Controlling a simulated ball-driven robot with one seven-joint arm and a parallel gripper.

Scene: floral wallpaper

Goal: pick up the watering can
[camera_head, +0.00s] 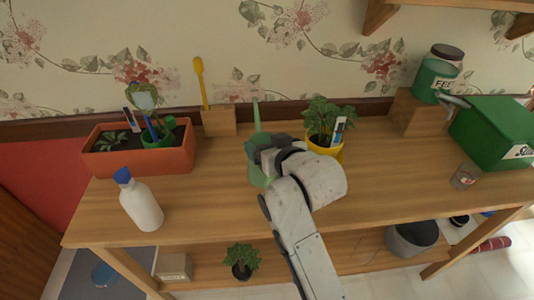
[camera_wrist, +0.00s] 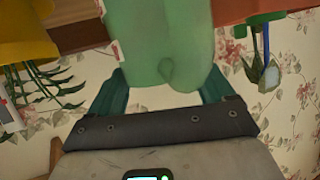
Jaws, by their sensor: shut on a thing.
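The watering can (camera_head: 257,176) is light green and stands out at the middle of the wooden table, with its thin spout pointing up toward the wall. My arm and gripper (camera_head: 262,150) cover much of it in the head view. In the wrist view the can's smooth green body (camera_wrist: 160,45) fills the space between the two teal fingers of my gripper (camera_wrist: 160,88). The fingers are shut on it, one on each side. I cannot tell whether its base touches the table.
A yellow pot (camera_head: 333,153) with a plant is close on the right. A green box (camera_head: 490,135) and a glass (camera_head: 465,176) are at the right.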

